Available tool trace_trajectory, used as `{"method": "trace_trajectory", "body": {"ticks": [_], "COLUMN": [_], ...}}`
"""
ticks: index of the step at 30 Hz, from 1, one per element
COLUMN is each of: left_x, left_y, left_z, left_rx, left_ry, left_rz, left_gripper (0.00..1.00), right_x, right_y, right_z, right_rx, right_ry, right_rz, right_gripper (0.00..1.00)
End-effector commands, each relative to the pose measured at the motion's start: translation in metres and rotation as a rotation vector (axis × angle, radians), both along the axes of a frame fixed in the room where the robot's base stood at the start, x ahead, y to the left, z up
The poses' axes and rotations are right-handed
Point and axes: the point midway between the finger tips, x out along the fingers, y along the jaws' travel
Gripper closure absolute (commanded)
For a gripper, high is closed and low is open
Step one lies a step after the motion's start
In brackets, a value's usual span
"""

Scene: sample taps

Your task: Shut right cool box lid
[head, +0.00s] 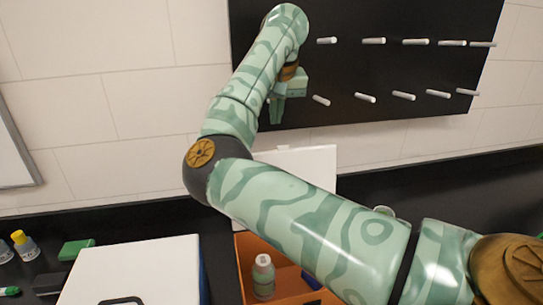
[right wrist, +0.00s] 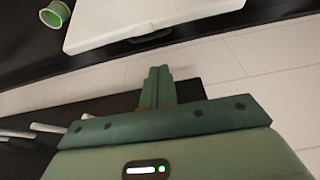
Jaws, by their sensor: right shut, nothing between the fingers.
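The right cool box (head: 240,270) stands open, with an orange inside and a bottle (head: 263,276) in it. Its white lid (head: 318,163) is raised at the back against the wall side, partly hidden behind my right arm. My right gripper (head: 277,112) is above and behind the lid, in front of the black pegboard, shut and empty. In the right wrist view the shut fingers (right wrist: 158,85) point toward the white lid (right wrist: 150,18) and its dark handle (right wrist: 152,36), with a gap between. My left gripper is not in view.
A second cool box with a closed white lid (head: 135,270) stands left. The pegboard (head: 370,65) carries several white pegs. A green-rimmed cup (right wrist: 55,13) stands beside the lid. Small bottles (head: 24,246) and a green block (head: 76,249) are at the far left.

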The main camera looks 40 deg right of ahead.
Motion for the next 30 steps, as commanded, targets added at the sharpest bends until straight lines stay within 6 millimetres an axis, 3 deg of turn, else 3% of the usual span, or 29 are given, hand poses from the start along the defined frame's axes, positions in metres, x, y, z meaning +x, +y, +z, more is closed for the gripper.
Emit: {"method": "trace_trajectory", "body": {"ticks": [7,19,30], "left_x": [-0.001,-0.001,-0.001], "left_y": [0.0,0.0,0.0], "left_z": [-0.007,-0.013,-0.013], "left_rx": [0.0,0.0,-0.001], "left_ry": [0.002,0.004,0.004], "left_rz": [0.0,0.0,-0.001], "left_gripper": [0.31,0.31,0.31], "right_x": [0.005,0.022,0.026], "right_y": [-0.003,-0.013,-0.015], "right_z": [-0.024,-0.089,-0.101], "right_rx": [-0.001,0.0,0.001], "right_ry": [0.005,0.005,0.002], "right_rz": [0.0,0.0,0.001], "right_gripper": [1.0,1.0,1.0]}}
